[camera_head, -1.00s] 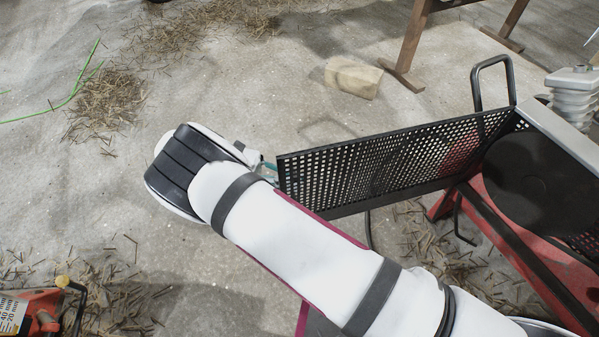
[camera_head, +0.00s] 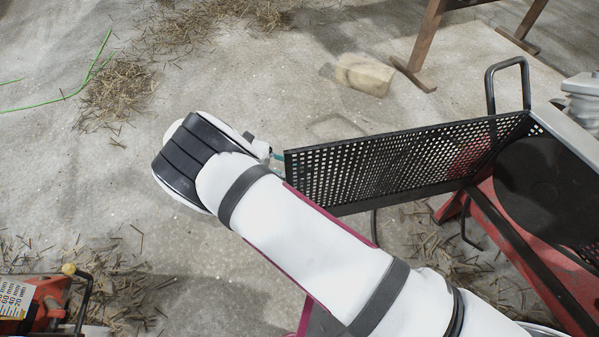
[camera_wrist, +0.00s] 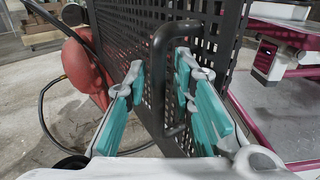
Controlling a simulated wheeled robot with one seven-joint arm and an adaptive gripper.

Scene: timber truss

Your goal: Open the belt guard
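The belt guard (camera_head: 400,162) is a black perforated panel. It stands swung out from the red machine (camera_head: 540,225), with its free edge near my gripper. In the wrist view the guard (camera_wrist: 125,40) fills the middle and carries a black bar handle (camera_wrist: 160,80). My gripper (camera_wrist: 162,82) has its teal-padded fingers apart, one on each side of the handle. Gaps show between the pads and the bar, so it looks open around the handle. In the head view the gripper is mostly hidden behind my wrist; only a bit of teal (camera_head: 279,156) shows at the guard's edge.
A black disc-shaped pulley (camera_head: 545,185) shows on the machine behind the guard. A pale block (camera_head: 364,74) and a wooden trestle (camera_head: 420,50) stand beyond. Red equipment (camera_head: 40,305) sits at lower left. The concrete floor left of the guard is mostly clear, with scattered straw.

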